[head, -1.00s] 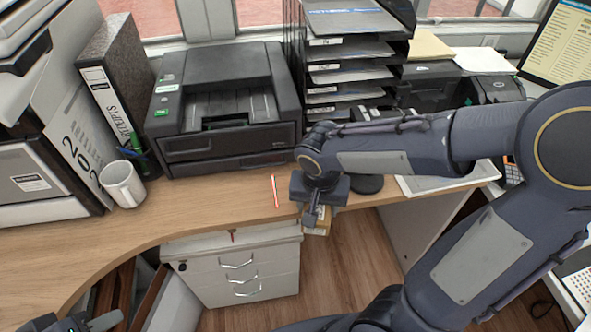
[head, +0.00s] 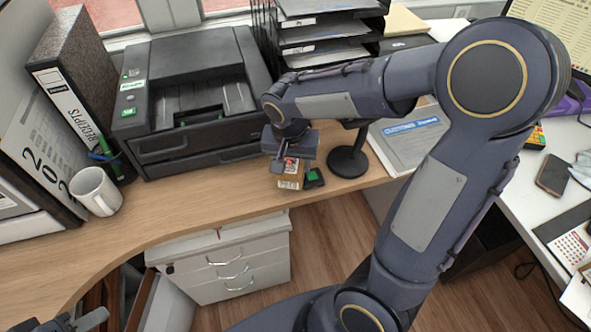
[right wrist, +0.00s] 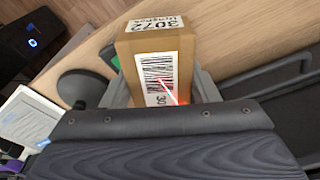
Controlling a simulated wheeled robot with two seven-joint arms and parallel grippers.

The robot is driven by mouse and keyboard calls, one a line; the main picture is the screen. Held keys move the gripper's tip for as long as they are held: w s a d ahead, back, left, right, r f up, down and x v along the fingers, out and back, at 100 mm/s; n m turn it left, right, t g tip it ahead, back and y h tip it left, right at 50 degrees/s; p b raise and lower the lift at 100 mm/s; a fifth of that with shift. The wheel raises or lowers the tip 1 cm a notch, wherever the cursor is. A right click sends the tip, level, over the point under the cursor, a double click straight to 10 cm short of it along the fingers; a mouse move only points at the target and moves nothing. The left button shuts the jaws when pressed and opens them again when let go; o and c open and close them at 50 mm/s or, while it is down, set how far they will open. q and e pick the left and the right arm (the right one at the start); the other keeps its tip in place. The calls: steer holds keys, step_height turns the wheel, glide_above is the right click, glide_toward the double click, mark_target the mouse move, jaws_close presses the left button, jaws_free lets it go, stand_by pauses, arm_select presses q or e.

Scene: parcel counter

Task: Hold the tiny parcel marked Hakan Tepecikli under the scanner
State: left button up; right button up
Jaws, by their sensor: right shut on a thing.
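My right gripper (head: 288,165) is shut on a tiny brown cardboard parcel (head: 291,178) near the desk's front edge. In the right wrist view the parcel (right wrist: 158,42) sits between the fingers. It shows a white barcode label (right wrist: 162,78) and a label reading 3072 on another face; the name is too small to read. A red scan line crosses the barcode. A black stand with a round base (head: 347,161) is just right of the parcel; its upper part is hidden behind my arm. My left gripper (head: 88,322) is at the bottom left corner, partly cut off.
A small device with a green screen (head: 314,177) is beside the parcel. A black printer (head: 195,110) stands left of my right gripper, with a white mug (head: 95,190) farther left. A booklet (head: 408,135) lies right of the stand. The desk front (head: 190,215) is clear.

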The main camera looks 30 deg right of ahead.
arm_select(q)
steer(key=shift+r, duration=0.1)
arm_select(e)
steer(key=shift+w+d, duration=0.2)
steer(key=shift+w, duration=0.55)
stand_by(0.6)
